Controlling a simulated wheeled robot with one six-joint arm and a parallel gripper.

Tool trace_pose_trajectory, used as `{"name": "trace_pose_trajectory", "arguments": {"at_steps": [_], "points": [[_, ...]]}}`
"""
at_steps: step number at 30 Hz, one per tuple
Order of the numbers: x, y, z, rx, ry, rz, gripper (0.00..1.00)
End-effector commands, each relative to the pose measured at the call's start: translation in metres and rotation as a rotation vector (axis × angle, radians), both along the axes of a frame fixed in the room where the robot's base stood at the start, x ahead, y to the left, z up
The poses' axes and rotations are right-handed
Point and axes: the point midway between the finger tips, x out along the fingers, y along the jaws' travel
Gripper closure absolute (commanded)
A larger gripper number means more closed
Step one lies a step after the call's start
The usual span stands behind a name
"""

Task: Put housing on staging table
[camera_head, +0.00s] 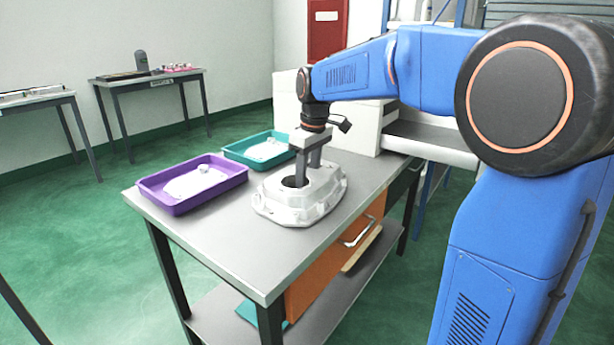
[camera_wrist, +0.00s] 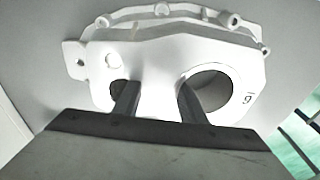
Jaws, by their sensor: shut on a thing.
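The housing (camera_head: 315,196) is a pale grey-white aluminium casting with a flanged rim and a round opening. It is at the table top in the head view; whether it rests on the surface or is just above it I cannot tell. My gripper (camera_head: 308,182) points down at the housing and is shut on its wall beside the round opening. In the wrist view the housing (camera_wrist: 170,60) fills the upper middle, and the two fingers of my gripper (camera_wrist: 155,100) straddle a part of it. The table (camera_head: 250,262) has a grey top and dark legs.
A purple tray (camera_head: 179,208) and a teal tray (camera_head: 234,157), each holding a white part, stand left of the housing. A white box (camera_head: 287,112) is behind. An orange drawer (camera_head: 330,262) is under the table top. The front left of the top is clear.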

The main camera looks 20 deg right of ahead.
Motion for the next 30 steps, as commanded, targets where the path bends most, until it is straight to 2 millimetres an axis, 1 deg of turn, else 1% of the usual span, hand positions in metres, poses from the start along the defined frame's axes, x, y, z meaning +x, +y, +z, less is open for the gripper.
{"name": "trace_pose_trajectory", "arguments": {"at_steps": [2,3,4,5,13,17,20,24,30], "points": [[0.000,0.000,0.000,0.000,-0.002,0.000,1.00],[0.000,0.000,-0.002,0.000,0.000,0.000,0.55],[0.000,0.000,-0.002,0.000,0.000,0.000,0.48],[0.000,0.000,-0.002,0.000,0.000,0.000,0.44],[0.000,0.000,0.000,0.000,0.000,0.000,0.44],[0.000,-0.001,0.010,0.000,-0.002,0.000,0.44],[-0.002,-0.002,0.024,0.000,-0.002,0.000,0.44],[-0.004,-0.004,0.052,0.000,-0.004,0.000,0.44],[-0.008,-0.007,0.088,0.000,-0.003,0.000,0.44]]}}
